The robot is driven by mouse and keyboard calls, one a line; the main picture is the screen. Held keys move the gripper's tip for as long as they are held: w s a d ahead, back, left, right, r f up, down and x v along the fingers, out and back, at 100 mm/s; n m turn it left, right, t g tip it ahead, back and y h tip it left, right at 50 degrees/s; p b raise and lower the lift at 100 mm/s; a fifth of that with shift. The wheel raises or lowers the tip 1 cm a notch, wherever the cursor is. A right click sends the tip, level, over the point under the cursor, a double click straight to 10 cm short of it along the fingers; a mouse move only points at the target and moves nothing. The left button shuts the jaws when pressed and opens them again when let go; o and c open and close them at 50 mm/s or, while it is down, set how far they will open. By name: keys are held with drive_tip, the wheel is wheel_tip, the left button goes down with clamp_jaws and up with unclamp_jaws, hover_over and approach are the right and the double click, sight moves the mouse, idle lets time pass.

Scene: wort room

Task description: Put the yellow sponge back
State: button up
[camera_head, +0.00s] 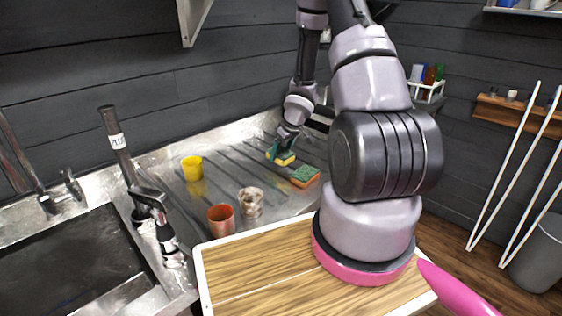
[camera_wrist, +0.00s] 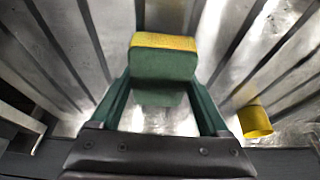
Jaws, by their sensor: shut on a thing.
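The yellow sponge (camera_head: 285,159), yellow with a green layer, is between the fingers of my gripper (camera_head: 281,151) at the far part of the ribbed steel drainboard. In the wrist view the same sponge (camera_wrist: 163,62) sits between the two green fingers of my gripper (camera_wrist: 164,84), its yellow strip at the top edge. The gripper is shut on it. I cannot tell whether the sponge touches the drainboard. A second sponge (camera_head: 304,176), green on top with an orange side, lies on the drainboard to the right and nearer.
A yellow cup (camera_head: 192,168) stands left on the drainboard; it also shows in the wrist view (camera_wrist: 255,121). A reddish cup (camera_head: 221,219) and a glass jar (camera_head: 250,202) stand nearer.

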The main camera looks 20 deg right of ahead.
drive_tip(key=shift+f, duration=1.8)
drive_tip(key=shift+f, duration=0.15)
drive_tip(key=o, duration=1.2)
drive_tip(key=shift+c, duration=0.2)
